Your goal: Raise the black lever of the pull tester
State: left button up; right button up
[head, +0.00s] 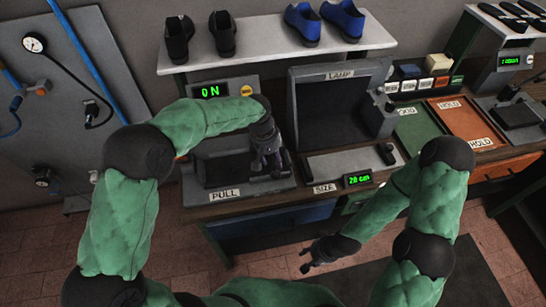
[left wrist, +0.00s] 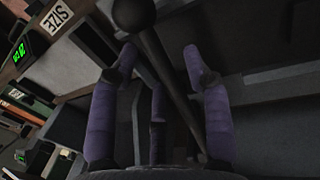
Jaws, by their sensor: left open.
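The pull tester (head: 200,182) is the grey machine at centre left in the head view, with a PULL label (head: 224,194) and a green display (head: 211,91). My left gripper (head: 270,165) is over its right side, pointing down. In the left wrist view, the black lever (left wrist: 172,75) with its round knob (left wrist: 133,14) runs between the spread fingers of the left gripper (left wrist: 161,56). The fingers stand apart, and I see no firm grip on the rod. In the head view the lever is mostly hidden by the gripper. My right gripper (head: 309,254) is open and empty, low in front of the bench.
Right of the tester stand the lamp box (head: 335,110) and the size gauge (head: 340,163). Further right are a green tray (head: 414,132) and an orange tray (head: 466,117). Black shoes (head: 222,35) and blue shoes (head: 303,22) stand on the shelf above. The floor in front is open.

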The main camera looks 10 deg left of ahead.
aim_at(273, 156)
pick_arm(q)
grip_shut()
jog(key=shift+r+p, duration=0.4)
jog(key=shift+p, duration=0.25)
jog(key=r+g+p, duration=0.1)
jog(key=r+p, duration=0.1)
jog(key=p, duration=0.1)
jog(key=r+g+h+p, duration=0.1)
jog(key=r+g+p, duration=0.1)
jog(key=p, duration=0.1)
jog(key=w+r+g+p, duration=0.1)
jog(key=r+p, duration=0.1)
jog(key=p, duration=0.1)
jog(key=shift+a+r+g+h+p, duration=0.1)
jog(key=shift+r+g+h+p, duration=0.2)
jog(key=shift+g+p, duration=0.1)
jog(key=shift+w+a+r+n+g+h+p, duration=0.15)
jog(key=shift+w+r+g+p, duration=0.1)
jog(key=shift+r+g+p, duration=0.25)
jog(key=shift+w+a+r+n+g+h+p, duration=0.1)
jog(key=shift+w+r+n+g+h+p, duration=0.1)
jog(key=shift+r+g+p, duration=0.3)
jog(key=shift+r, duration=0.15)
